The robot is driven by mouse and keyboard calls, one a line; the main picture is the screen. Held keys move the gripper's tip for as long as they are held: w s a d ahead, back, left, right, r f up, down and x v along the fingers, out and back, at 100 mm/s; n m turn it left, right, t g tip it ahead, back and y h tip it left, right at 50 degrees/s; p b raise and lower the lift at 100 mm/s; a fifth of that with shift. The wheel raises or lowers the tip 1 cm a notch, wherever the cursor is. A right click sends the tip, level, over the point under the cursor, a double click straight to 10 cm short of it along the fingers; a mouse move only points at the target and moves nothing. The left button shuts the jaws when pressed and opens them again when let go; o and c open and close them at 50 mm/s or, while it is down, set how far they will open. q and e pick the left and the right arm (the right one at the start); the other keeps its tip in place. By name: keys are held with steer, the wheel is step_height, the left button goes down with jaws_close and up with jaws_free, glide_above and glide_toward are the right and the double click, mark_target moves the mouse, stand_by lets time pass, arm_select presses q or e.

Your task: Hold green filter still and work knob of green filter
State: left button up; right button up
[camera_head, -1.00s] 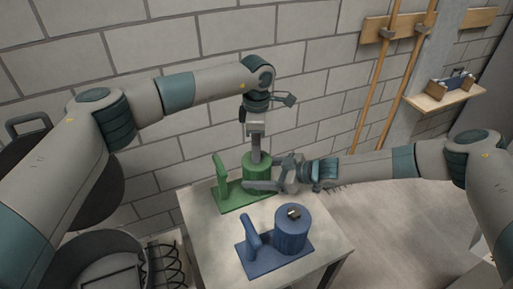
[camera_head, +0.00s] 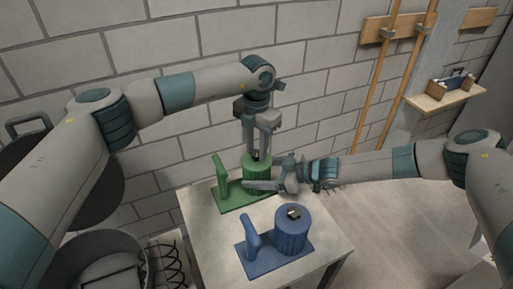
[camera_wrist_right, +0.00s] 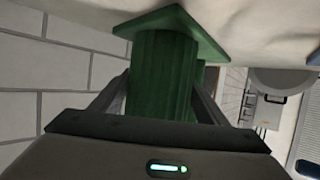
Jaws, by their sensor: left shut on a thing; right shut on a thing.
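The green filter (camera_head: 230,198) stands on the table near its back edge, with a flat base, an upright plate at the left and a ribbed cylinder at the right. My left gripper (camera_head: 256,156) points down from above and is shut on the knob at the cylinder's top; the knob is mostly hidden between the fingers. My right gripper (camera_head: 262,184) comes in from the right and is shut on the cylinder's side. In the right wrist view its fingers lie on both sides of the green cylinder (camera_wrist_right: 162,75), with the base plate beyond.
A blue filter (camera_head: 291,233) of the same shape, with a dark and pale knob on top, stands at the table's front. The table (camera_head: 205,250) has bare room at left. A brick wall is close behind. A small shelf (camera_head: 445,97) hangs at the right.

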mark_target(256, 152)
arm_select(q)
steer(key=n, duration=0.3)
steer(key=shift+w+n, duration=0.1)
steer(key=shift+n, duration=0.2)
stand_by(0.4)
steer(key=o, duration=1.1)
steer(key=shift+c, duration=0.2)
steer(key=shift+r, duration=0.2)
step_height(256, 152, up, 12)
steer(key=shift+f, duration=0.15)
arm_select(e)
steer(key=o, duration=1.5)
